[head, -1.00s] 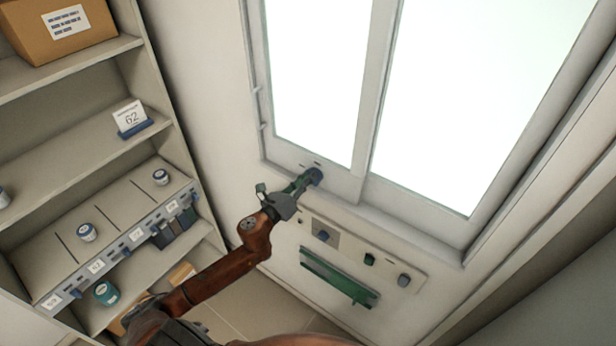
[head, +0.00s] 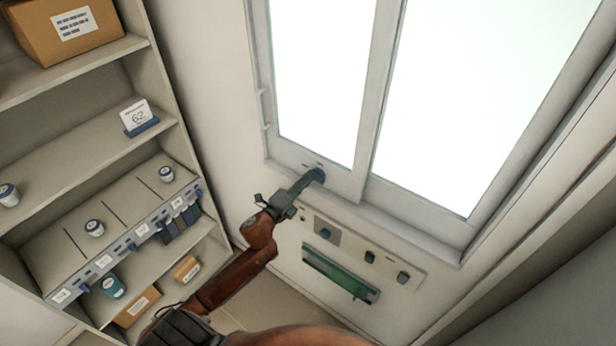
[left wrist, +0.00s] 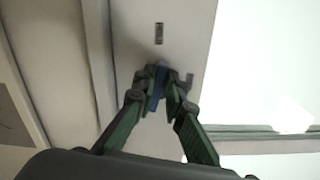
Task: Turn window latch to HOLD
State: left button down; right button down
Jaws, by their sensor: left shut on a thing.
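The window latch (head: 319,175) is a small blue knob on the lower left of the pale window frame (head: 290,157). My left gripper (head: 310,181) is shut on the latch, with its arm coming up from below. In the left wrist view the latch (left wrist: 157,86) shows as an upright blue piece between the green fingers of the gripper (left wrist: 160,92). Small dark marks sit on the frame above and to the right of it; I cannot read their labels. The gripper hides part of the latch. My right gripper is not in view.
Below the window is a wall panel (head: 345,245) with several knobs and a green bar (head: 340,272). A shelf unit (head: 160,85) on the left holds jars, boxes and a card marked 62 (head: 137,115). The wall between shelf and window is clear.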

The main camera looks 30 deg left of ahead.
pick_arm(q)
jog(key=shift+a+f+n+p, duration=0.15)
jog(key=shift+n+p, duration=0.2)
jog(key=shift+n, duration=0.85)
jog(key=c, duration=2)
grip_release()
jog(key=shift+f, duration=0.1)
jog(key=s, duration=0.8)
jog(key=s+a, duration=0.1)
jog(key=s, duration=0.3)
